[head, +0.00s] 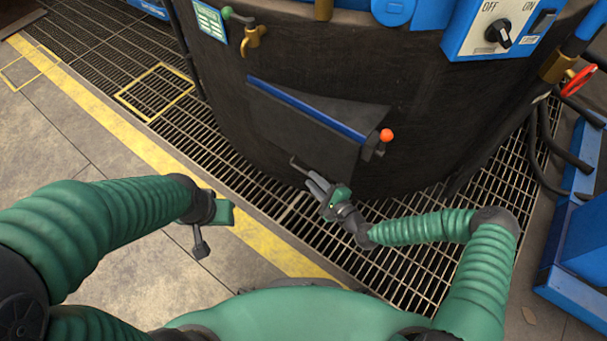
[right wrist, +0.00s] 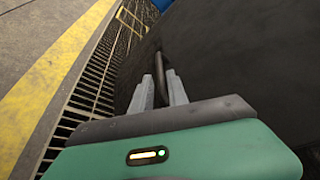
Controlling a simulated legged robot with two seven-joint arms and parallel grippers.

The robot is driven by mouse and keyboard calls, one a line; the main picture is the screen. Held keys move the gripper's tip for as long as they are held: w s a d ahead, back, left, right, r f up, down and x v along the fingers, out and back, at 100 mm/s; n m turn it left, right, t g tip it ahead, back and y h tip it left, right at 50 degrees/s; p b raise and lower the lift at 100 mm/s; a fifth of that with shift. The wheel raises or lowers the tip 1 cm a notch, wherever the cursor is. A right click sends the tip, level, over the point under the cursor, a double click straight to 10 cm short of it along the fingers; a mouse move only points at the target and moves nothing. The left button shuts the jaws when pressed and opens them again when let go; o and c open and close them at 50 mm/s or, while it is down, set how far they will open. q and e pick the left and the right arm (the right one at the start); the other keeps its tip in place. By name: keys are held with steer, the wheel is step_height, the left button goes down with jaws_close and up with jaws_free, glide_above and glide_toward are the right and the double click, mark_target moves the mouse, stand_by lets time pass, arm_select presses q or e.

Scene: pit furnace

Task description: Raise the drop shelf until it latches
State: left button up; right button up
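The drop shelf (head: 300,142) is a dark panel hanging down against the curved furnace wall, with a blue strip (head: 305,108) along its top edge. A thin grey handle (head: 298,163) stands out near its lower edge. My right gripper (head: 314,182) is at this handle. In the right wrist view the dark handle bar (right wrist: 160,72) lies between its two spaced fingers; whether they press on it is unclear. A latch with an orange knob (head: 386,135) sits right of the shelf. My left gripper (head: 203,243) hangs over the floor, well away from the shelf; its fingers are unclear.
A brass tap (head: 252,40) with a green lever is on the furnace above left. A blue switch box (head: 500,27) is above right. Hoses and blue framing (head: 575,240) stand at the right. Floor grating surrounds the furnace, with open paving (head: 75,150) at the left.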

mark_target(303, 170)
steer(key=b+x, duration=0.1)
steer(key=x, duration=0.4)
steer(key=shift+w+f+b, duration=0.1)
steer(key=shift+f+b, duration=0.1)
steer(key=shift+b, duration=0.1)
steer(key=shift+w+a, duration=0.3)
steer(key=shift+w, duration=0.05)
jaws_close()
steer(key=shift+s, duration=0.1)
stand_by(0.6)
